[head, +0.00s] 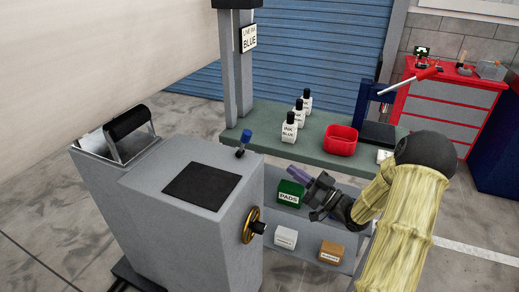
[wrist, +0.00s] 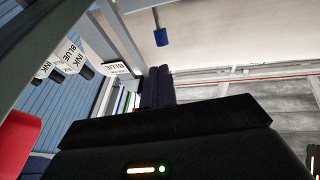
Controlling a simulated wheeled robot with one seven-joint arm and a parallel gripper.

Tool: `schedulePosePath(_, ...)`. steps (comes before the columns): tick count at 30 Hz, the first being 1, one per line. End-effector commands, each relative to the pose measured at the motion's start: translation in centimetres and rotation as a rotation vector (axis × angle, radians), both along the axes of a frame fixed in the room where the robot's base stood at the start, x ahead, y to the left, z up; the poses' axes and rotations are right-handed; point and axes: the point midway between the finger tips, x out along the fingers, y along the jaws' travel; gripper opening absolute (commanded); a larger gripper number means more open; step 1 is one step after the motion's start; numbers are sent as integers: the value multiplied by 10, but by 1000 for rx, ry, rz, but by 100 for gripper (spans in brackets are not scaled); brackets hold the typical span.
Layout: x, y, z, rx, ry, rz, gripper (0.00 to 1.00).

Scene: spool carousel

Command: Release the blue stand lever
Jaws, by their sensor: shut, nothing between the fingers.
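The blue-knobbed lever (head: 244,142) stands at the back right corner of the grey machine cabinet's top (head: 190,160) in the head view. In the wrist view its blue knob (wrist: 161,38) and thin shaft show beyond my fingertips, apart from them. My gripper (head: 298,174) is shut and empty, to the right of the lever and a little lower in the head picture. Its dark purple fingers lie together in the wrist view (wrist: 157,88). The lever's base is mostly hidden.
Ink bottles (head: 290,128) and a red bin (head: 341,140) stand on the green bench (head: 268,118). A green PADS box (head: 290,192) sits on the shelf below. A brass handwheel (head: 251,225) juts from the cabinet's right side. A grey post (head: 237,60) rises behind the lever.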

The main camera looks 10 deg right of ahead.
Motion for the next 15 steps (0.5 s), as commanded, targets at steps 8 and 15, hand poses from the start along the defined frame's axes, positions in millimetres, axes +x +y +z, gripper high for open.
schedulePosePath(8, 15, 17, 8, -1, -2, 8, 0)
schedulePosePath(15, 44, 44, 21, 0, -1, 9, 0)
